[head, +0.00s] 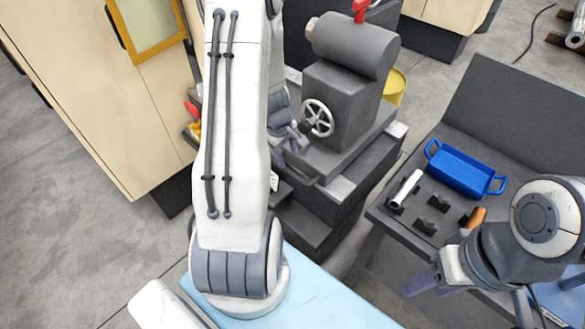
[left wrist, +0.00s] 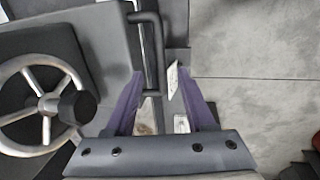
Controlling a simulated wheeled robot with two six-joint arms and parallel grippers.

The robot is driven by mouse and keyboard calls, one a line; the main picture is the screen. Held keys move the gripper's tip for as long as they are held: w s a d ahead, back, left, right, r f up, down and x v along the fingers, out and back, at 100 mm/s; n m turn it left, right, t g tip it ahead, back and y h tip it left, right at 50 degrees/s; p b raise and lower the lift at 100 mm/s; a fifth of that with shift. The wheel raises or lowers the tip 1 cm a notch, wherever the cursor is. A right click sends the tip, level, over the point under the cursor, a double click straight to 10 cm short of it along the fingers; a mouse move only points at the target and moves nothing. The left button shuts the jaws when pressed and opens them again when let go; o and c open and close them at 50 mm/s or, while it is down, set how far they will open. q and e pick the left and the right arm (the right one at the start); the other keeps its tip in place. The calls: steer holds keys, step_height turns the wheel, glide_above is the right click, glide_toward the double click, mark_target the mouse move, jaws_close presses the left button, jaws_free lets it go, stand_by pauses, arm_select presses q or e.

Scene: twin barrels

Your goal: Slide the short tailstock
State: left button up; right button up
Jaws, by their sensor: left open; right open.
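A dark grey tailstock (head: 342,92) with a thick barrel on top and a spoked handwheel (head: 318,118) stands on the machine bed, right of my left arm. I see only one tailstock. The handwheel also shows at the left of the left wrist view (left wrist: 45,105). A dark bar handle (left wrist: 151,50) runs along the tailstock's base. My left gripper (head: 287,143) is open at the tailstock's near side, partly hidden by its arm. In the left wrist view, the handle lies between its purple fingers (left wrist: 158,80), without a visible grip. My right gripper (head: 432,284) is open and empty.
A grey bench (head: 385,215) on the right carries a blue tray (head: 465,168), a white cylinder (head: 405,188) and an orange-handled tool (head: 476,217). A beige cabinet (head: 85,85) stands on the left. A yellow drum (head: 395,87) is behind the tailstock.

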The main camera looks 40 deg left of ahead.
mark_target(293, 174)
arm_select(q)
steer(key=f+b, duration=0.1)
steer(key=f, duration=0.2)
steer(key=w+f+b, duration=0.1)
steer(key=f+b, duration=0.1)
steer(key=f, duration=0.1)
steer(key=w+f+b, duration=0.1)
steer(key=f, duration=0.2)
steer(key=shift+d+f, duration=0.15)
steer(key=shift+f, duration=0.2)
jaws_close()
stand_by(0.9)
